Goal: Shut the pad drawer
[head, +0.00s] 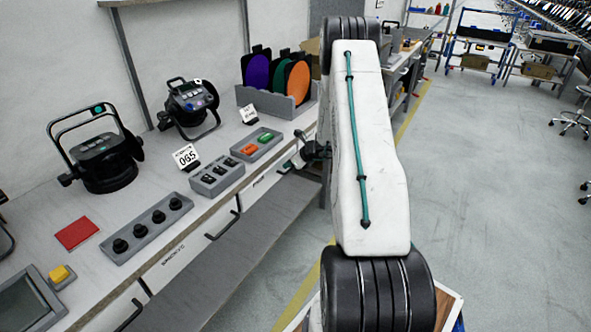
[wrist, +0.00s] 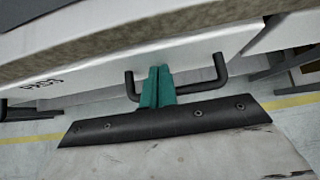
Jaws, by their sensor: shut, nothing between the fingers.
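The pad drawer's white front (wrist: 85,92) shows in the wrist view under the bench edge, with a partly readable dark label. Its black bar handle (wrist: 214,78) spans the middle of that view. My gripper (wrist: 157,78) has its teal fingers pressed together, pointing at the drawer front, between the two ends of the handle. I cannot tell whether the fingertips touch the drawer. In the head view my gripper (head: 305,152) is at the bench front, largely hidden by my arm. The drawer (head: 258,184) is partly seen there; how far it stands out is unclear.
The bench top (head: 215,150) holds two par cans (head: 100,160) (head: 190,105), button boxes (head: 258,145) and a rack of coloured discs (head: 275,100). Another drawer handle (head: 222,226) and a grey lower shelf (head: 190,285) lie along the bench front.

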